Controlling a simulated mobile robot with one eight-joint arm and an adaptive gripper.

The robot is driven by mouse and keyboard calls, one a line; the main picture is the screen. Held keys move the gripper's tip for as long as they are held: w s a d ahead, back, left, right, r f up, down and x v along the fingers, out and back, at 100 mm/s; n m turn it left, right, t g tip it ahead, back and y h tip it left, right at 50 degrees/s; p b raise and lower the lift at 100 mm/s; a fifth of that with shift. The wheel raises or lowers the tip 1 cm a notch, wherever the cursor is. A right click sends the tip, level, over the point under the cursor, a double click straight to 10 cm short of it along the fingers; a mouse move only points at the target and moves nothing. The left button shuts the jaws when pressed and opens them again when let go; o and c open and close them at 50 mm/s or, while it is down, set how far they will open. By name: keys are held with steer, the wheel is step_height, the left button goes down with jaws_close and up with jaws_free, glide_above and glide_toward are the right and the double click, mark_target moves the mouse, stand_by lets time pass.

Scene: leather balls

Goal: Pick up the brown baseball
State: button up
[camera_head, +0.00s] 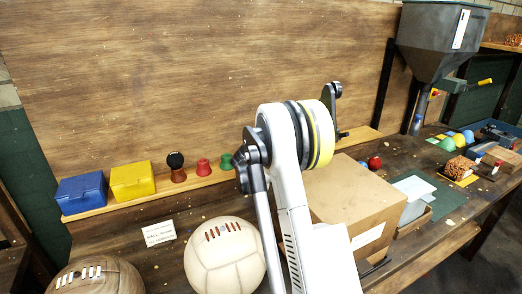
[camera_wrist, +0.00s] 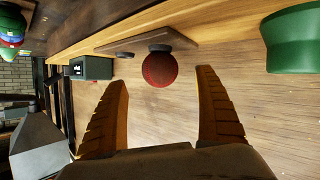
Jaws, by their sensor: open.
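A brown leather ball (camera_head: 95,277) with pale laces sits at the bottom left of the head view, partly cut off by the frame. A smaller brown, rough-textured round thing (camera_head: 458,167) lies far right on the bench. I cannot tell for sure which is the baseball. My gripper (camera_wrist: 162,75) is open and empty in the wrist view, its two tan fingers spread. A dull red round object (camera_wrist: 160,69) shows beyond and between the fingertips, apart from them. Neither brown ball is clearly seen in the wrist view. My arm hides the gripper in the head view.
A cream ball (camera_head: 225,258) is beside my arm. A cardboard box (camera_head: 345,200) stands right of it, with a small red ball (camera_head: 375,162) behind. Blue (camera_head: 82,191) and yellow (camera_head: 132,181) boxes line the back shelf. A grey hopper (camera_head: 440,40) stands at back right.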

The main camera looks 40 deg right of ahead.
steer(key=x, duration=0.2)
steer(key=b+x, duration=0.1)
steer(key=x, duration=0.1)
steer(key=b+x, duration=0.1)
steer(key=x, duration=0.1)
steer(key=shift+s+f, duration=0.1)
steer(key=shift+f, duration=0.15)
steer(key=shift+w+d, duration=0.25)
steer(key=shift+w, duration=0.05)
steer(key=c, duration=1.4)
